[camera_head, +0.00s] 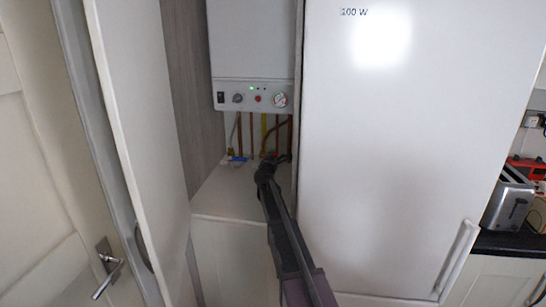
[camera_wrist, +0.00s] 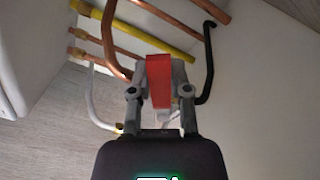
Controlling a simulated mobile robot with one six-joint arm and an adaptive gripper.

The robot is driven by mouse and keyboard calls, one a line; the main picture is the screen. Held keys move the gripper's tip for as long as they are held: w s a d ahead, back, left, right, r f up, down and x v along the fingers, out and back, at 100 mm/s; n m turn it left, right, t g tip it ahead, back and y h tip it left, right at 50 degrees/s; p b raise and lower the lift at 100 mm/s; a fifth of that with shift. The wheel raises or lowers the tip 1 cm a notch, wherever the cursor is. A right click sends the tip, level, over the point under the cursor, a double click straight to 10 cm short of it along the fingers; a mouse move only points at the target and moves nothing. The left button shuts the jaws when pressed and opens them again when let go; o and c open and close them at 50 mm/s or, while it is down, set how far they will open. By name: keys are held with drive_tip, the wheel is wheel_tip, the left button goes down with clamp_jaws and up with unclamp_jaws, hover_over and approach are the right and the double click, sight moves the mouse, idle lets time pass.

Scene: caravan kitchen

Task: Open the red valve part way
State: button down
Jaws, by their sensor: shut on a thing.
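The red valve (camera_wrist: 159,82) shows in the wrist view as a red lever between my gripper's fingers. My gripper (camera_wrist: 160,92) is shut on this lever, with one grey finger on each side. In the head view my arm reaches into the boiler cupboard, and my gripper (camera_head: 270,165) is at the pipes under the boiler. There the arm and gripper hide most of the red valve; only a small reddish patch shows beside them. How far the valve is turned cannot be told.
Copper pipes (camera_wrist: 109,40), a yellow pipe (camera_wrist: 160,28) and a black pipe (camera_wrist: 209,65) run close around my gripper. The white boiler (camera_head: 250,50) hangs above. An open cupboard door (camera_head: 125,110) stands left, a large white door (camera_head: 400,170) right. A blue-handled valve (camera_head: 238,158) is left of my gripper.

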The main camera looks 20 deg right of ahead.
drive_tip(key=shift+r, duration=0.1)
drive_tip(key=shift+w+a+r+n, duration=0.1)
drive_tip(key=shift+r+n, duration=0.05)
drive_tip(key=shift+n, duration=0.25)
drive_tip(key=c, duration=0.6)
unclamp_jaws()
drive_tip(key=shift+o, duration=0.2)
drive_tip(key=v, duration=1.2)
